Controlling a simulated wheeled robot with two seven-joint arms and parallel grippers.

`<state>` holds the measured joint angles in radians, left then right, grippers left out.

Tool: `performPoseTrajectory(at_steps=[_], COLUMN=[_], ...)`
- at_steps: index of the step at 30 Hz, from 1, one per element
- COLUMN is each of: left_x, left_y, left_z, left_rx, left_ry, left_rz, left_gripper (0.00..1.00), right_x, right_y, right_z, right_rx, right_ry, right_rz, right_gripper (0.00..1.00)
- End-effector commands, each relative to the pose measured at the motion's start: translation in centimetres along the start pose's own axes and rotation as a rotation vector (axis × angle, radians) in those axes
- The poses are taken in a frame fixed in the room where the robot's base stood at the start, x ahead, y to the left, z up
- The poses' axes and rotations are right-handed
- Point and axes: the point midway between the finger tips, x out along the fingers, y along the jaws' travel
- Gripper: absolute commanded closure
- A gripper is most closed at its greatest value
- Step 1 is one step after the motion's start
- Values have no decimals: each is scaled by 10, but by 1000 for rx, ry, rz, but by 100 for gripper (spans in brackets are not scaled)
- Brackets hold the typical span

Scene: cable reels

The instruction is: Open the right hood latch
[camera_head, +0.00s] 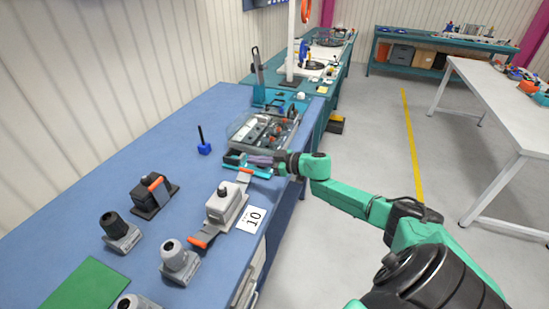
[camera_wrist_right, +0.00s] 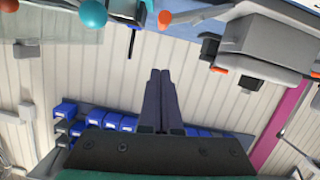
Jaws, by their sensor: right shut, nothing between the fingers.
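A grey connector hood (camera_head: 222,205) stands on the blue bench, with an orange latch lever at each end. One lever (camera_head: 244,175) is at its far right end, the other (camera_head: 204,237) at its near left end. I cannot tell how far each lever is turned. My right gripper (camera_head: 250,159) is shut and empty, just beyond the far right lever and apart from it, over a small teal tray. In the right wrist view its dark fingers (camera_wrist_right: 160,75) are together, and a grey housing with orange parts (camera_wrist_right: 258,50) shows to the right. My left gripper is out of view.
A black hood (camera_head: 152,195) with an orange lever and grey cable glands (camera_head: 120,232) stand to the left. A clear box of parts (camera_head: 265,128) lies beyond the gripper. A blue holder with a black rod (camera_head: 204,148) stands at the back. The bench between is clear.

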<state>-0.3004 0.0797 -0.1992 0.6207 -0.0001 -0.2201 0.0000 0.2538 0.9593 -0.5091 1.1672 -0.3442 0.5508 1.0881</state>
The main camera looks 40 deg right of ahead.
Motion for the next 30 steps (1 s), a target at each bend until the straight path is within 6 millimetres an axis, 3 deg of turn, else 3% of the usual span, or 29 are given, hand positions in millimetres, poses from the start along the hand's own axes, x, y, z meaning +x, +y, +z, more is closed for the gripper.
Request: performPoseTrajectory(at_steps=[6, 15, 27, 30], left_x=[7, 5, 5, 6], left_y=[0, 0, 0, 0], left_z=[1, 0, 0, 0], left_rx=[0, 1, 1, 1], left_ry=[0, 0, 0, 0], left_rz=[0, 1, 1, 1], left_gripper=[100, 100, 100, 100], right_x=[-35, -71, -79, -81], right_y=[-2, -2, -1, 5], right_z=[4, 2, 2, 20], right_rx=[0, 2, 0, 11], right_ry=[-3, -2, 2, -13], right_rz=[-3, -1, 1, 40], right_gripper=[100, 100, 100, 100])
